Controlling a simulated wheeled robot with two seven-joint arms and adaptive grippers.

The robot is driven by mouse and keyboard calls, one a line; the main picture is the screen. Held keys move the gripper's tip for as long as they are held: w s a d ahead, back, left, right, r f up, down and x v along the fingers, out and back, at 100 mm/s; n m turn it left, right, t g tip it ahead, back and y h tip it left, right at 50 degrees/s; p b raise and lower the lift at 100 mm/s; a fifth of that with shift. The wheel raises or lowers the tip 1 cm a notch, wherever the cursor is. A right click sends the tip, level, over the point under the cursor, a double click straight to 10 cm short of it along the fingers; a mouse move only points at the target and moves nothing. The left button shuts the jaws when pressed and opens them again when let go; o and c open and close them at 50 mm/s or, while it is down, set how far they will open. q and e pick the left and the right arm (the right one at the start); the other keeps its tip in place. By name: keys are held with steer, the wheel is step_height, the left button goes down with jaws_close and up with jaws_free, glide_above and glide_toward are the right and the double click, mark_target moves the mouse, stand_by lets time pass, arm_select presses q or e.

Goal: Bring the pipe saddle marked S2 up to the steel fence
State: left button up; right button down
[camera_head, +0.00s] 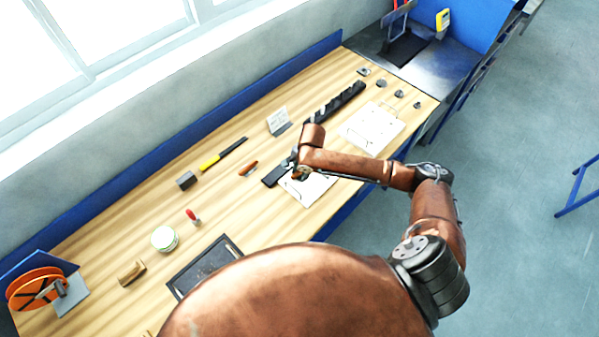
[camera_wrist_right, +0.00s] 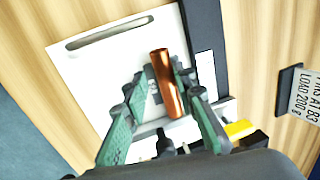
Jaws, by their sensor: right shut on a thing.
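My right gripper (camera_wrist_right: 160,80) is pointed down over a white board (camera_wrist_right: 105,70), with its green fingers on either side of a small piece. I take this as the pipe saddle; its copper-coloured round part (camera_wrist_right: 166,85) shows between the fingers. Dark marks beside it are too small to read surely. A dark straight bar (camera_wrist_right: 206,30), seemingly the steel fence, runs along the board's right side, a short gap from the copper part. In the head view my right gripper (camera_head: 301,173) is over the board (camera_head: 312,192), beside the dark bar (camera_head: 272,178). My left gripper is out of view.
A sign on a stand (camera_head: 278,120), a long dark strip (camera_head: 335,102), another white board (camera_head: 372,128) and several small grey pieces are farther along the bench. A yellow-black tool (camera_head: 222,154), grey block (camera_head: 186,180) and dark tray (camera_head: 205,265) are nearer.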

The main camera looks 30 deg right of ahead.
steer(key=shift+d+p, duration=0.4)
steer(key=c, duration=1.5)
jaws_free()
steer(key=shift+s, duration=0.1)
steer(key=r, duration=0.4)
steer(key=s+r, duration=0.1)
steer(key=r, duration=0.3)
steer(key=s+r, duration=0.1)
steer(key=r, duration=0.2)
steer(key=shift+s+d+r, duration=0.1)
steer(key=shift+d+r, duration=0.25)
steer(key=shift+r, duration=0.05)
